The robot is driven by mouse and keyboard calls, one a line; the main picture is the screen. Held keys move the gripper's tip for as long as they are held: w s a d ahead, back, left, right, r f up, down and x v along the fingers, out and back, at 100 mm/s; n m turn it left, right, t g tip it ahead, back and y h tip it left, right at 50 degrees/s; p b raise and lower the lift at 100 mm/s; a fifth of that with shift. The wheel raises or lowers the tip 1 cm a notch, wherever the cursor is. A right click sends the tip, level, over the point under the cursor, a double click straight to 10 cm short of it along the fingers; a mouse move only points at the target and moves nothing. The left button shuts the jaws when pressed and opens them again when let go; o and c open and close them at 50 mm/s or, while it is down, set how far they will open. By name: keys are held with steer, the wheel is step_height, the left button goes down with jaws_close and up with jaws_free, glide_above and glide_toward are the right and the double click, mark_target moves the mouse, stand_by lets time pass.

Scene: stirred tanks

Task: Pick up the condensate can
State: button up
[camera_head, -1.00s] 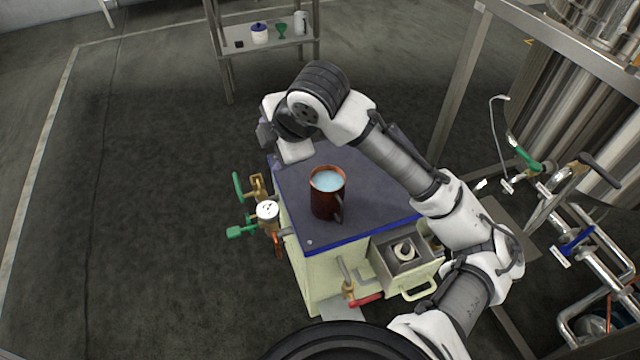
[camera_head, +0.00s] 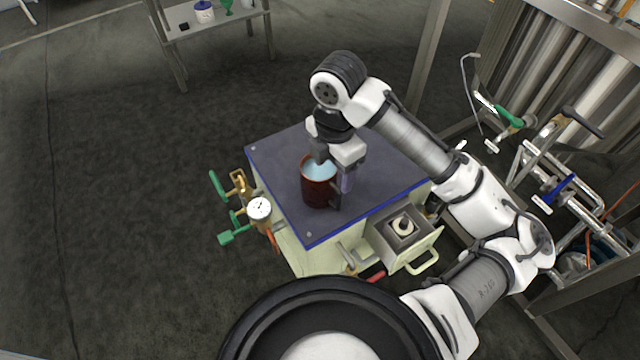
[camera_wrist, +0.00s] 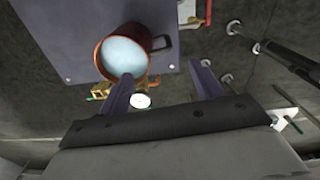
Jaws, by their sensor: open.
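The condensate can (camera_head: 318,190) is a copper-brown mug-like vessel with a dark side handle, holding pale blue liquid. It stands upright on the dark top of the cabinet (camera_head: 285,160). My gripper (camera_head: 335,172) is above the cabinet top at the can's right side, partly overlapping the can's rim. In the wrist view the can (camera_wrist: 144,40) lies ahead, mostly left of the gap between my fingers (camera_wrist: 163,76). Its handle (camera_wrist: 162,43) points right, in front of that gap. The jaws are open and empty.
A gauge (camera_head: 259,209) and green-handled valves (camera_head: 228,236) stick out on the cabinet's left. An open metal box (camera_head: 404,226) is on its front right. Tank piping (camera_head: 550,180) stands at the right and a shelf (camera_head: 208,25) at the back. The floor on the left is clear.

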mark_target(336, 186)
steer(key=shift+w+d+f, duration=0.15)
steer(key=shift+d+f, duration=0.05)
steer(key=shift+f, duration=2.05)
steer(key=shift+w+d+f, duration=0.1)
steer(key=shift+d+f, duration=0.05)
steer(key=shift+f, duration=2.1)
steer(key=shift+c, duration=0.3)
steer(key=shift+r, duration=0.1)
jaws_close()
